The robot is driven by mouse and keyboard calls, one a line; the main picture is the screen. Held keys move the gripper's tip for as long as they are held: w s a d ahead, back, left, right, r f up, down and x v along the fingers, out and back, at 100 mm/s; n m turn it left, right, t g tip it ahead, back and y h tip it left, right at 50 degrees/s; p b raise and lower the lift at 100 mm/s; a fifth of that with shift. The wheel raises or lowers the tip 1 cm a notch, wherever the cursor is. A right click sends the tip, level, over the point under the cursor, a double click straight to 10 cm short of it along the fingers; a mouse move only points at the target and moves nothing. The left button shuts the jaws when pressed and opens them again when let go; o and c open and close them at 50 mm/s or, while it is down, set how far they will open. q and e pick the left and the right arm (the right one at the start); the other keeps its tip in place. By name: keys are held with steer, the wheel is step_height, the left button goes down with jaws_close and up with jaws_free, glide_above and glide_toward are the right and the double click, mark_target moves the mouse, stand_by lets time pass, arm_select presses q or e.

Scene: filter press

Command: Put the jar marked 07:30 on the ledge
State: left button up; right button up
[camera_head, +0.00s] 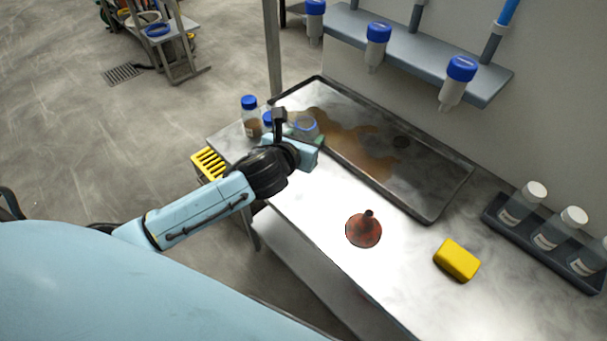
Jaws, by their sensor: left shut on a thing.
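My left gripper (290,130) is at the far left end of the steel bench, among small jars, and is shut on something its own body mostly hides. A blue-capped jar with brown contents (251,128) stands left of it. A second blue cap (267,118) shows right beside the gripper. A clear vessel with a blue rim (304,125) shows just behind it. No marking can be read, so I cannot tell which is the 07:30 jar. A grey ledge (415,56) runs along the wall, with blue-capped bottles at its front. My right gripper is not in view.
A dark-rimmed tray (440,197) with a brown spill lies behind the gripper. A rust-coloured funnel (363,231) and a yellow block (457,260) lie on the bench. A black rack (497,222) holds white-capped jars at right. A yellow rack (209,164) is at left.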

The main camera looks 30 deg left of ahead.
arm_select(q)
steer(key=f, duration=0.2)
steer(key=f+b, duration=0.1)
steer(key=f, duration=0.3)
steer(key=shift+w+a+f, duration=0.25)
steer(key=shift+w+f, duration=0.05)
steer(key=shift+f, duration=0.05)
step_height(320, 180, down, 4)
steer(key=shift+r+b, duration=0.15)
steer(key=shift+b, duration=0.65)
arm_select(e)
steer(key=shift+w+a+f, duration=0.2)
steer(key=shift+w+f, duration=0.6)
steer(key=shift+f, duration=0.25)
arm_select(q)
steer(key=shift+f, duration=0.2)
steer(key=shift+f, duration=0.1)
steer(key=o, duration=1.1)
steer(key=shift+c, duration=0.2)
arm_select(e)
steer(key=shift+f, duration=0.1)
